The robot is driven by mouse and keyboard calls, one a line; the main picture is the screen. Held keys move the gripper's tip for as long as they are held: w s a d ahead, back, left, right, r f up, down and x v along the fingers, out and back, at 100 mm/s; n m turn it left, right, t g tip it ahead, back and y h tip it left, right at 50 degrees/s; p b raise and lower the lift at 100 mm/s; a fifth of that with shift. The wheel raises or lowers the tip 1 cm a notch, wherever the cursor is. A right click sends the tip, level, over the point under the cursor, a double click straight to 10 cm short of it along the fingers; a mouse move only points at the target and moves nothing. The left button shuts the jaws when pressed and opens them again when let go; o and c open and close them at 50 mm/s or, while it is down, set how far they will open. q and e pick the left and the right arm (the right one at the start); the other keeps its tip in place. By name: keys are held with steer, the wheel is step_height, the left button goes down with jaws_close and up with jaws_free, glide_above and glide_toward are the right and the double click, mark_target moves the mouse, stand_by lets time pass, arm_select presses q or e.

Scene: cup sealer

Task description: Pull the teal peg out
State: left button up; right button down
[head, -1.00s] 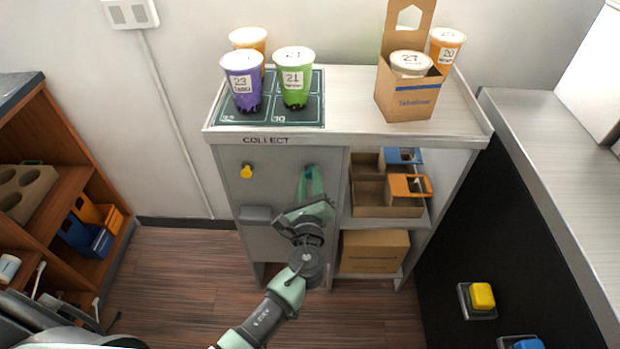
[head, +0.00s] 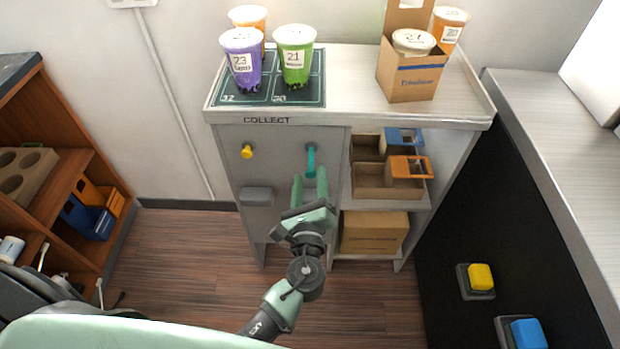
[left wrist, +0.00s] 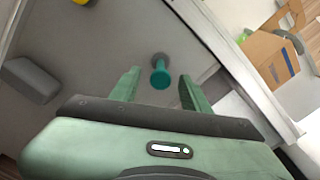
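The teal peg (head: 311,161) sticks out of the grey front panel (head: 287,215) of the collect stand, on the right of the panel. It looks longer than the yellow peg (head: 247,152) to its left. My left gripper (head: 310,186) is just below and in front of the teal peg, with its fingers pointing up toward it. In the left wrist view the teal peg (left wrist: 160,76) shows beyond and between the two spread fingers of the left gripper (left wrist: 158,88), with gaps on both sides. The gripper is open and empty. My right gripper is not in view.
A grey handle (head: 257,196) juts from the panel at lower left. Cups (head: 294,58) and a cardboard carrier (head: 412,80) stand on top. Open shelves with boxes (head: 375,232) are right of the panel. A black-fronted counter (head: 470,220) with yellow and blue buttons stands at right.

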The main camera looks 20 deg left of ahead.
arm_select(q)
steer(key=b+v, duration=0.1)
steer(key=v, duration=0.6)
steer(key=shift+s, duration=0.4)
steer(key=shift+d, duration=0.1)
steer(key=s+a+f+n+g+h, duration=0.1)
steer(key=s+f+n+g, duration=0.15)
steer(key=f, duration=0.85)
steer(key=s+f+n+g+h, duration=0.1)
steer(key=s+f+n+g, duration=0.15)
steer(key=f, duration=0.75)
steer(key=s+a+f+n+g+h, duration=0.15)
steer(key=s+f+g, duration=0.25)
steer(key=f, duration=0.7)
steer(key=s+a+f+n+g, duration=0.2)
steer(key=s+f+n, duration=0.3)
steer(key=s, duration=0.4)
steer(key=s+a+f+n+g+h, duration=0.1)
steer(key=s+a+f+n+g, duration=0.2)
steer(key=s+f+n, duration=0.3)
steer(key=s+a+f+n+g, duration=0.2)
steer(key=s+f+n, duration=0.4)
steer(key=s, duration=0.6)
step_height(320, 180, down, 2)
steer(key=shift+s+a+f, duration=0.1)
steer(key=shift+s+a, duration=0.2)
steer(key=shift+a, duration=0.15)
